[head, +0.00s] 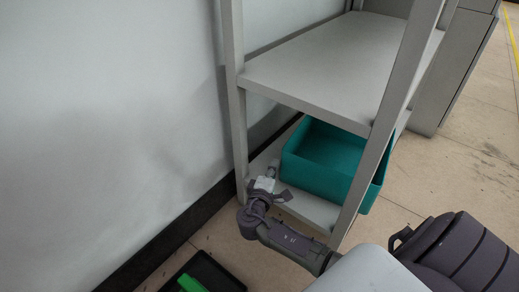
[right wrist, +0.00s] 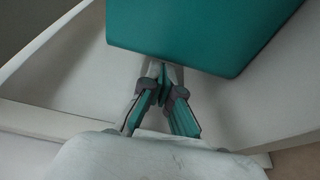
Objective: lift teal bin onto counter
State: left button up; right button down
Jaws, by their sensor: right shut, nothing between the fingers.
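The teal bin (head: 314,178) sits upright on the bottom shelf of a grey rack, and the part of its inside that shows is empty. A rack post hides part of its right side. My right gripper (head: 272,172) is at the rack's lower left, just beside the bin's near left side. In the right wrist view the gripper's fingers (right wrist: 163,82) are together with nothing between them, just below the teal bin's wall (right wrist: 190,35). Whether they touch it I cannot tell. My left gripper does not show.
The rack's upper shelf (head: 335,68) is bare above the bin, and grey posts (head: 384,130) frame the opening. A white wall (head: 110,120) stands at left. A black tray (head: 225,278) with a green item (head: 190,283) lies on the floor. A grey cabinet (head: 455,60) stands behind right.

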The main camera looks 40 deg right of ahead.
aim_at(286, 166)
jog(key=s, duration=0.2)
jog(key=s+d+p, duration=0.1)
jog(key=s, duration=0.1)
jog(key=shift+r, duration=0.2)
jog(key=shift+w+f, duration=0.15)
jog(key=shift+f, duration=0.05)
dwell(0.7)
